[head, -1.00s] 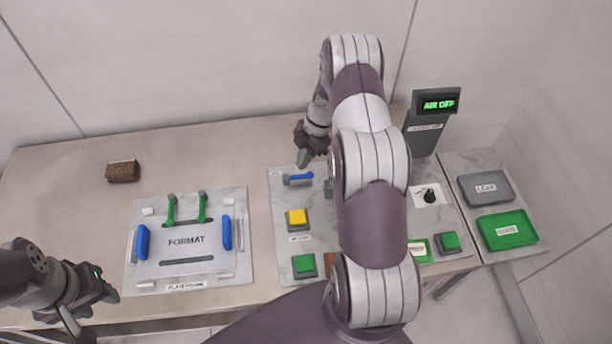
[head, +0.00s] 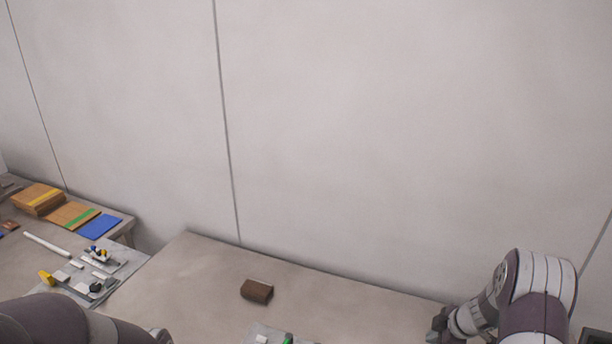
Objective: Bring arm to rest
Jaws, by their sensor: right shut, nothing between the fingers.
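My right arm comes in at the lower right of the head view. Its gripper (head: 437,326) is small and dark at the right end of the table, with its fingers shut and nothing visible in them. It is apart from the brown block. My left arm shows only as a dark link at the bottom left; its gripper is out of the picture.
A brown block (head: 257,291) lies on the bare table (head: 330,290). The plate fixture is mostly cut off below. On a second table at left are a cardboard box (head: 38,198), a blue sheet (head: 100,226), a white rod (head: 47,245) and small parts.

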